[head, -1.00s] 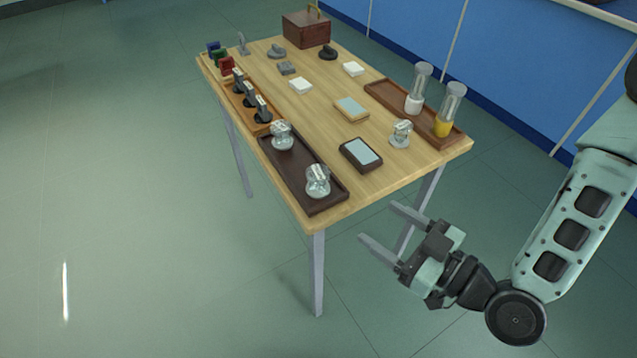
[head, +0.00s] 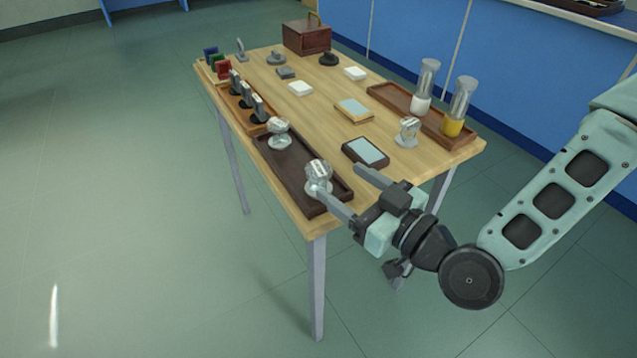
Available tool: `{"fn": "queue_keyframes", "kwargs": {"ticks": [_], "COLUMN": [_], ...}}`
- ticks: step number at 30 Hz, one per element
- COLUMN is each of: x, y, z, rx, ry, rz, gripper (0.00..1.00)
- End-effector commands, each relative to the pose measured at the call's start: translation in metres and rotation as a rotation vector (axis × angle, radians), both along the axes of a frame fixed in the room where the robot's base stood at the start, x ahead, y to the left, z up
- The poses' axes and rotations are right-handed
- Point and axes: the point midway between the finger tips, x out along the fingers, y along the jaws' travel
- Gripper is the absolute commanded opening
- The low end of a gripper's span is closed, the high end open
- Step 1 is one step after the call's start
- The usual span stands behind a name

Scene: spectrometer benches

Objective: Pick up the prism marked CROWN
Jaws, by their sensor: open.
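Three clear glass pieces with small white labels stand on the table; the labels are too small to read, so I cannot tell which is marked CROWN. One glass piece (head: 318,174) is at the near end of the dark tray (head: 290,178). Another glass piece (head: 279,133) is at that tray's far end. A third glass piece (head: 408,131) stands on bare wood at the right. My gripper (head: 338,180) is open and empty at the table's near edge. One fingertip appears just by the nearest glass piece, overlapping its base; I cannot tell whether they touch.
A dark framed pad (head: 365,152) lies just beyond my gripper. A brown tray (head: 392,101) at the right holds two tall cylinders, one white-filled (head: 424,90), one yellow-filled (head: 459,108). An orange-brown rack (head: 238,110) with dark holders is at the left. A wooden box (head: 306,37) stands at the back.

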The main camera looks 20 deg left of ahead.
Motion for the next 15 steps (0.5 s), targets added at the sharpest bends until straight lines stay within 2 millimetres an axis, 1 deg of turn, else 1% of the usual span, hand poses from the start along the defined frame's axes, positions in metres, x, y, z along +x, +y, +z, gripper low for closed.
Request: {"fn": "queue_keyframes", "kwargs": {"ticks": [1,3,8,15], "x": [0.003,0.006,0.010,0.024], "y": [0.007,0.012,0.020,0.051], "z": [0.001,0.001,0.000,-0.004], "rx": [0.001,0.000,0.000,0.002], "ry": [0.000,0.000,0.000,0.000], "rz": [0.000,0.000,0.000,-0.001], "gripper": [0.67,0.67,0.67,0.67]}}
